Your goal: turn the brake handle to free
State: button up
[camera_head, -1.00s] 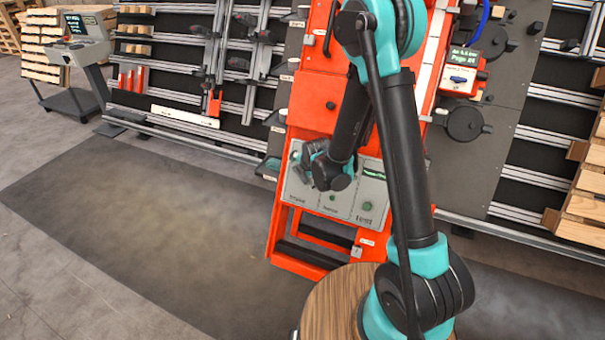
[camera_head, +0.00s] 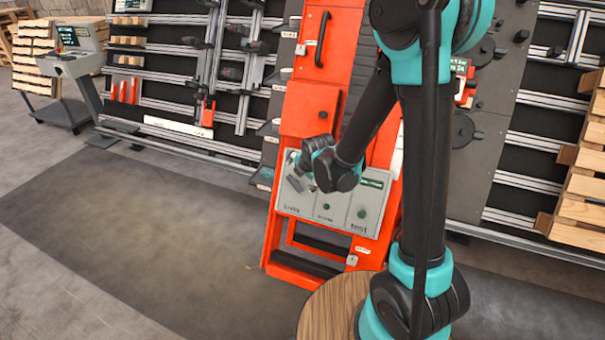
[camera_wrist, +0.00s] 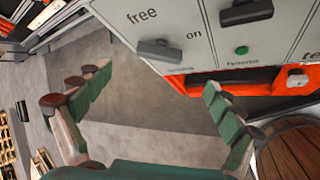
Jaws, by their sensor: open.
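The brake handle (camera_wrist: 160,50) is a dark grey bar on a light grey panel in the wrist view, below and between the printed words "free" and "on". It lies nearly level there; I cannot tell which word it points to. My gripper (camera_wrist: 152,80) is open and empty, with its green fingers spread wide below the handle in that view, apart from it. In the head view my gripper (camera_head: 300,172) is in front of the left part of the control panel (camera_head: 330,208), and my wrist hides the handle there.
A second dark handle (camera_wrist: 246,12) and a green button (camera_wrist: 241,50) are on the adjoining panel. The orange frame (camera_head: 310,110) rises behind my arm. A round wooden top (camera_head: 328,305) stands close by. Floor to the left is clear. Pallets (camera_head: 585,200) stand at right.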

jog(key=shift+v, duration=1.3)
